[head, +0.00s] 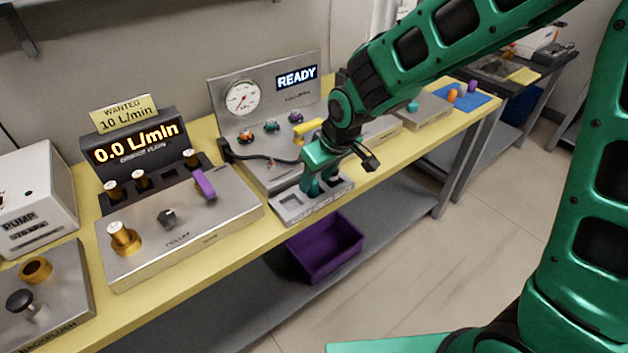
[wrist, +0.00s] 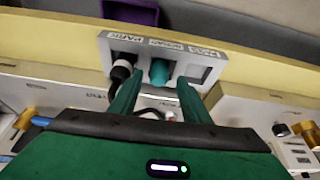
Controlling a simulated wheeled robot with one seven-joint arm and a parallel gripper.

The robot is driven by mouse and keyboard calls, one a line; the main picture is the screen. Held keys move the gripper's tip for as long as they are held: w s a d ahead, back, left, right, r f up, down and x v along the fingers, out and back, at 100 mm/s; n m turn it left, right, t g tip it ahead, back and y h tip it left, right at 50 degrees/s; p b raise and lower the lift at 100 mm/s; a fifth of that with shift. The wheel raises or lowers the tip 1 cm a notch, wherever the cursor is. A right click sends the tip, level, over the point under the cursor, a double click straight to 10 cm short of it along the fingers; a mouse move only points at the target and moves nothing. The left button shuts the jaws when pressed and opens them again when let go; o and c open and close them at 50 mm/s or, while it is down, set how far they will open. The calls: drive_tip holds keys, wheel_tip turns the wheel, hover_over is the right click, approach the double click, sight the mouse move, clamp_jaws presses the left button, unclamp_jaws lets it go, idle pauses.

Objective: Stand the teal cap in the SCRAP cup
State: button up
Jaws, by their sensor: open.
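The teal cap (wrist: 160,72) stands in the middle cup of a grey three-cup rack (wrist: 213,57) in the wrist view. My gripper (wrist: 160,95) is open, with one finger on each side of the cap and gaps showing. A black and white piece (wrist: 121,70) is in the left cup; the right cup is empty. The cup labels are upside down and too blurred to read surely. In the head view the rack (head: 291,207) is at the bench's front edge, with my gripper (head: 320,188) over it, hiding most of the cap.
A gauge panel (head: 263,97) showing READY stands behind the rack, with a yellow-handled tool (head: 307,130) and a black hose nearby. A flow meter block (head: 180,225) is at left. A purple bin (head: 325,247) sits on the shelf below. The floor at right is clear.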

drive_tip(key=v, duration=1)
drive_tip(key=shift+a, duration=0.15)
drive_tip(key=shift+w, duration=0.1)
drive_tip(key=s+d+m+g+h, duration=0.1)
drive_tip(key=s+d+m, duration=0.2)
drive_tip(key=d, duration=0.8)
drive_tip(key=s+d+m+h, duration=0.2)
drive_tip(key=s+d+m, duration=0.1)
drive_tip(key=d, duration=0.8)
drive_tip(key=s+d+m+g, duration=0.1)
drive_tip(key=s+d+m, duration=0.2)
drive_tip(key=s+d, duration=0.3)
drive_tip(key=s+d+m+g, duration=0.1)
drive_tip(key=s+d+m, duration=0.3)
drive_tip(key=s, duration=0.8)
drive_tip(key=d, duration=0.2)
drive_tip(key=shift+s+d+m+g+y, duration=0.25)
drive_tip(key=shift+d+m+g+y, duration=0.05)
drive_tip(key=shift+g, duration=0.1)
drive_tip(key=shift+f, duration=0.1)
